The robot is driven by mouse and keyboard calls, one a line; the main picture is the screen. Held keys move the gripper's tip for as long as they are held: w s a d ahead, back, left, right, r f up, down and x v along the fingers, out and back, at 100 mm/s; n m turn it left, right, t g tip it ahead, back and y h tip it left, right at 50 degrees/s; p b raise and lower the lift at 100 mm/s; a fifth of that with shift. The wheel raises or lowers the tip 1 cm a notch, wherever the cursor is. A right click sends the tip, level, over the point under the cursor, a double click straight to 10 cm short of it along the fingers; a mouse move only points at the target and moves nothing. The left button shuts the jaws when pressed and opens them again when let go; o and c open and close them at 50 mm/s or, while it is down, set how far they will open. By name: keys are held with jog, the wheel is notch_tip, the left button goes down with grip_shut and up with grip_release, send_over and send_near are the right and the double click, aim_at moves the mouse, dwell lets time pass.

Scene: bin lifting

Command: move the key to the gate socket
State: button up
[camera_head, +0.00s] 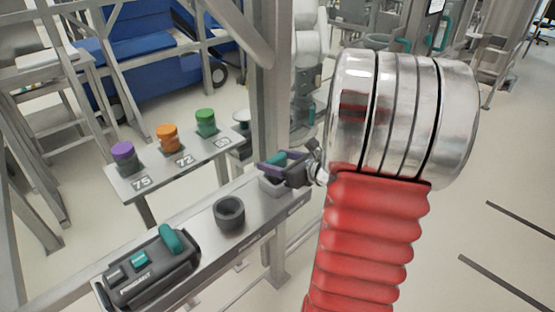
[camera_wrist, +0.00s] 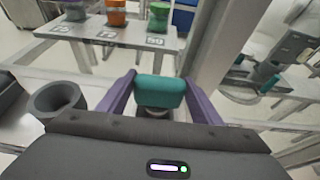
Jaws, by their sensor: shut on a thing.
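My gripper (camera_head: 280,167), with purple fingers, is shut on a teal block-shaped handle, which I take to be the key (camera_wrist: 160,91). In the wrist view the teal handle lies between the two fingers, with a grey round part below it. In the head view the gripper is over a light grey block (camera_head: 274,187) near the far end of a grey rail; I cannot tell whether the key touches it. A dark round open cup (camera_head: 229,211) stands on the rail to the left of the gripper, also in the wrist view (camera_wrist: 57,99). Which one is the gate socket is unclear.
A dark device (camera_head: 150,273) with teal parts sits at the rail's near end. A numbered shelf (camera_head: 168,180) behind carries purple (camera_head: 123,153), orange (camera_head: 168,136) and green (camera_head: 206,122) topped pieces. A metal post (camera_head: 269,105) rises close behind the gripper.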

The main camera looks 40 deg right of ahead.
jog(key=shift+f, duration=0.25)
dwell(0.5)
jog(key=o, duration=1.8)
jog(key=shift+c, duration=0.2)
jog(key=shift+r, duration=0.1)
jog(key=shift+r, duration=4.4)
